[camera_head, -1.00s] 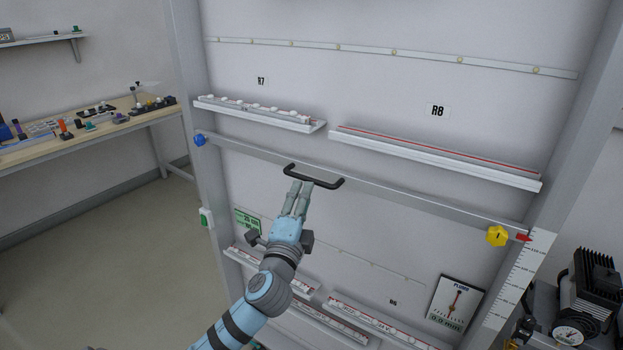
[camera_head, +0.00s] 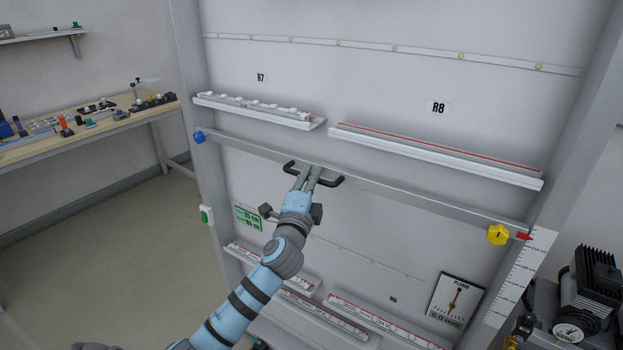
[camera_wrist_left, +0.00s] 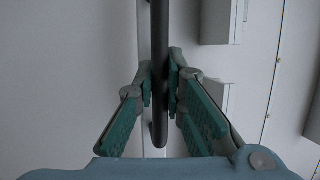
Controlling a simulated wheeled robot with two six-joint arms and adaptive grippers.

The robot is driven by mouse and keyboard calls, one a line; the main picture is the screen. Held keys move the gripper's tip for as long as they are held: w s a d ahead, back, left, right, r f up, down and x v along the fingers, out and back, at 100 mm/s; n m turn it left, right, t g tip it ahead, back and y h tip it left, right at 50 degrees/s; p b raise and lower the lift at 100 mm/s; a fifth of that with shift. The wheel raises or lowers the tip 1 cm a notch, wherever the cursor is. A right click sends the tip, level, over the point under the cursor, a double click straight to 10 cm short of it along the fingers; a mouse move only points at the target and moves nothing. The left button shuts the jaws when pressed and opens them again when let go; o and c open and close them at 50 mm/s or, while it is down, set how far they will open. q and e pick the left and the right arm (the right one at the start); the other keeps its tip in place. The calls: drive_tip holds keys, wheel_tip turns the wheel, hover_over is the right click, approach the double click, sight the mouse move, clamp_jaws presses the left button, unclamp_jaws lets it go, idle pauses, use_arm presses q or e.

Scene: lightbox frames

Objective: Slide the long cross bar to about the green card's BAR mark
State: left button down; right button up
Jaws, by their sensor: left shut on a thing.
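The long grey cross bar (camera_head: 420,198) runs across the frame, sloping down to the right in the head view. It has a blue knob (camera_head: 199,137) at its left end and a yellow knob (camera_head: 497,235) near its right end. A red pointer (camera_head: 523,237) beside the yellow knob lies against the white scale (camera_head: 520,278). My left gripper (camera_head: 309,172) is shut on the bar's black handle (camera_head: 333,181). The wrist view shows the handle (camera_wrist_left: 160,22) between the finger pads (camera_wrist_left: 159,88). The green card (camera_head: 248,218) is at the left, its print too small to read surely. My right gripper is out of view.
Light boxes labelled R7 (camera_head: 258,111) and R8 (camera_head: 435,157) sit just above the bar. More letter-bearing rails (camera_head: 385,322) sit below. A plumb gauge (camera_head: 455,301) hangs at lower right, near a black machine (camera_head: 590,287).

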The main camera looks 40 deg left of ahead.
use_arm(q)
wheel_tip(320, 180, down, 7)
drive_tip(key=b, duration=0.5)
drive_tip(key=shift+b, duration=0.4)
drive_tip(key=c, duration=1.7)
unclamp_jaws()
drive_tip(key=shift+o, duration=0.2)
drive_tip(key=shift+s, duration=0.1)
drive_tip(key=v, duration=1.2)
